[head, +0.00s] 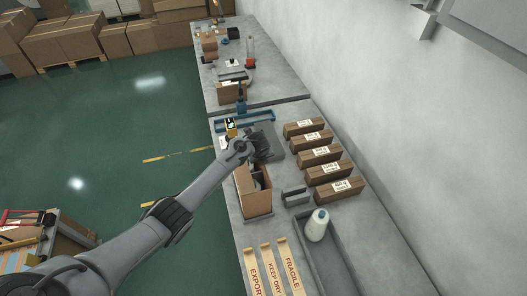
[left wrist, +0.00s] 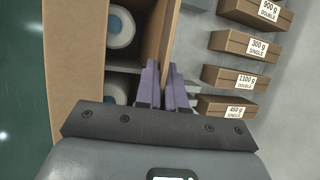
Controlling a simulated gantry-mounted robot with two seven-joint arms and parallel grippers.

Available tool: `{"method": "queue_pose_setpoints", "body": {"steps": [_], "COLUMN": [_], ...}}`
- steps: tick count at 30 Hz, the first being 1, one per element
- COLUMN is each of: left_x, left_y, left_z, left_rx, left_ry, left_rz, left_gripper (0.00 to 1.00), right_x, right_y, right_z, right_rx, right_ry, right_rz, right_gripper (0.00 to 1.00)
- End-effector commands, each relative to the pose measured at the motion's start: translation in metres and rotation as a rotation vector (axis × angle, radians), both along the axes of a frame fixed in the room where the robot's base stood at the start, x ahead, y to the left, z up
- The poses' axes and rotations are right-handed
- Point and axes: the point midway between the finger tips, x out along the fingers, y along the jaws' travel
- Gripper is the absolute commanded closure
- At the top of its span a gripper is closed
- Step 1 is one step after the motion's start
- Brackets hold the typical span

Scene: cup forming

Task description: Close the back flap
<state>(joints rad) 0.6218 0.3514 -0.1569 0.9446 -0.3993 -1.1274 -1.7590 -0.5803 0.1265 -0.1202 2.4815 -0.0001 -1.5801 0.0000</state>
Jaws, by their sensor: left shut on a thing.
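An open brown carton (head: 257,203) stands on the near bench, below my left gripper (head: 260,152) in the head view. The left wrist view looks down into it, past a long brown flap (left wrist: 68,70) on the left. Two round white-and-grey items (left wrist: 119,27) lie inside. The purple fingers of my left gripper (left wrist: 166,92) are close together at a brown panel (left wrist: 158,35) of the carton and shut on its lower edge. Whether this panel is the back flap is hard to tell. My right gripper is not in view.
Several labelled brown boxes (head: 320,155) stand in a row right of the carton. A grey block (head: 296,196), a white spool (head: 316,225) in a grey tray (head: 335,262) and printed tape strips (head: 272,270) lie nearer. A blue-framed fixture (head: 245,121) is behind the gripper.

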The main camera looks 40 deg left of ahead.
Motion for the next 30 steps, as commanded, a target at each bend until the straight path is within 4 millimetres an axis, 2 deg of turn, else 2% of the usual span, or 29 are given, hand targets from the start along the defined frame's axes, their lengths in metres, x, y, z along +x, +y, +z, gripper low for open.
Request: {"method": "queue_pose_setpoints", "body": {"steps": [1,6,25,27,30], "left_x": [-0.002,-0.0036,-0.0044,-0.0045,-0.0045], "left_y": [0.002,0.0035,0.0037,0.0037,0.0036], "left_z": [0.0021,0.0,-0.0024,-0.0024,-0.0024], "left_rx": [-0.015,-0.061,-0.097,-0.098,-0.098], "left_ry": [-0.022,-0.089,-0.139,-0.138,-0.138], "left_rz": [0.0,0.0,0.0,0.0,0.0], "left_gripper": [1.0,1.0,1.0,0.84,0.7], "right_x": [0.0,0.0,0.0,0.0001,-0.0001], "right_y": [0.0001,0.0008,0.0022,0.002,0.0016], "right_z": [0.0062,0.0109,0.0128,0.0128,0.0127], "right_rx": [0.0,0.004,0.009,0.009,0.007], "right_ry": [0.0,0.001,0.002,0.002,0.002], "right_rz": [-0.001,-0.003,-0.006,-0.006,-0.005], "right_gripper": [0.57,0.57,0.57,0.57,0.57]}}
